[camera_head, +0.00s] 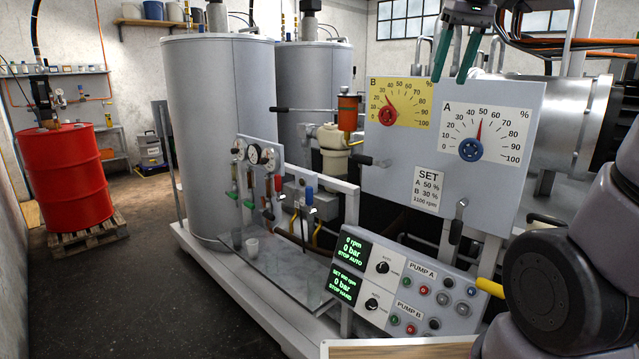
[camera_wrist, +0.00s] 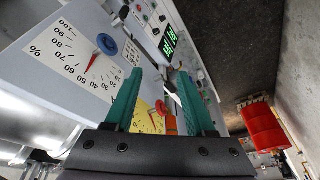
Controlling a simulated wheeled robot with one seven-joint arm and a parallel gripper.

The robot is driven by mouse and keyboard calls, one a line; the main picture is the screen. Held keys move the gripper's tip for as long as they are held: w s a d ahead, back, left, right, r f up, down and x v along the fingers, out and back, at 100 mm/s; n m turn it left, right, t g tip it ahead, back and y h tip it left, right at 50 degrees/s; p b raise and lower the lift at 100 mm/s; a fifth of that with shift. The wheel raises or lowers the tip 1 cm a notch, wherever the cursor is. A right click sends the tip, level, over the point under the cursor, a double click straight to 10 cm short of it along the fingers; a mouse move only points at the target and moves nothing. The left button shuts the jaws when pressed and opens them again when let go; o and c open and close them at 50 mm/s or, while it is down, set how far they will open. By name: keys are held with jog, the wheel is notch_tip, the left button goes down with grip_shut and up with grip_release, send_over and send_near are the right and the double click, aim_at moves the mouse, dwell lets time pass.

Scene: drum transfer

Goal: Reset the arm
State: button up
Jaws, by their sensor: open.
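My gripper (camera_head: 450,78) is at the top of the head view, in front of the upper edge of the dial panel (camera_head: 395,150). Its two green fingers are apart with nothing between them. In the wrist view the gripper (camera_wrist: 160,74) also shows open and empty, with the panel face, tilted in the picture, beyond it. The panel has a yellow dial B (camera_head: 400,103) with a red knob and a white dial A (camera_head: 485,132) with a blue knob. A SET label (camera_head: 427,190) reads A 50 %, B 30 %, 1100 rpm. Part of my arm fills the right edge.
A pump control box (camera_head: 410,290) with displays reading 0 bar stands below the panel. Tall grey tanks (camera_head: 218,130) stand behind, with gauges and valves in front. A red drum (camera_head: 68,175) sits on a pallet (camera_head: 88,232) at left. The floor between drum and tanks is clear.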

jog(key=s+f+m+t+y, duration=0.1)
jog(key=s+f+m+t, duration=0.2)
jog(key=s+f+m, duration=0.2)
jog(key=s+f, duration=0.3)
jog(key=s, duration=0.2)
jog(key=shift+s+a+m+t, duration=0.3)
jog(key=shift+s+t, duration=0.05)
jog(key=shift+t, duration=0.05)
